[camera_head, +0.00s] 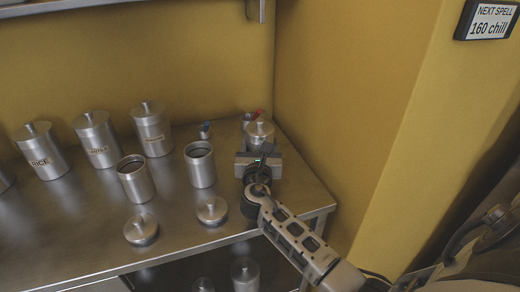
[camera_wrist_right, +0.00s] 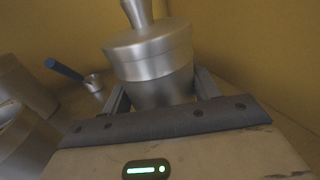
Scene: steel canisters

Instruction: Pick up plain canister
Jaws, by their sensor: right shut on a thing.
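A plain steel canister (camera_head: 260,131) with its lid and knob on stands at the right back of the steel counter. No label shows on the side visible in the right wrist view (camera_wrist_right: 155,62). My right gripper (camera_head: 259,152) reaches it from the front, and its two fingers (camera_wrist_right: 162,92) are shut on the canister's body, one on each side. The gripper's body hides the canister's lower part, so I cannot tell whether its base touches the counter. My left gripper is not in view.
Labelled lidded canisters (camera_head: 97,139) stand at the back left. Two open canisters (camera_head: 135,178) (camera_head: 200,164) stand mid-counter, with loose lids (camera_head: 140,230) (camera_head: 212,211) in front. A blue-handled scoop (camera_wrist_right: 93,83) lies left of the held canister. The yellow wall (camera_head: 325,130) is close on the right.

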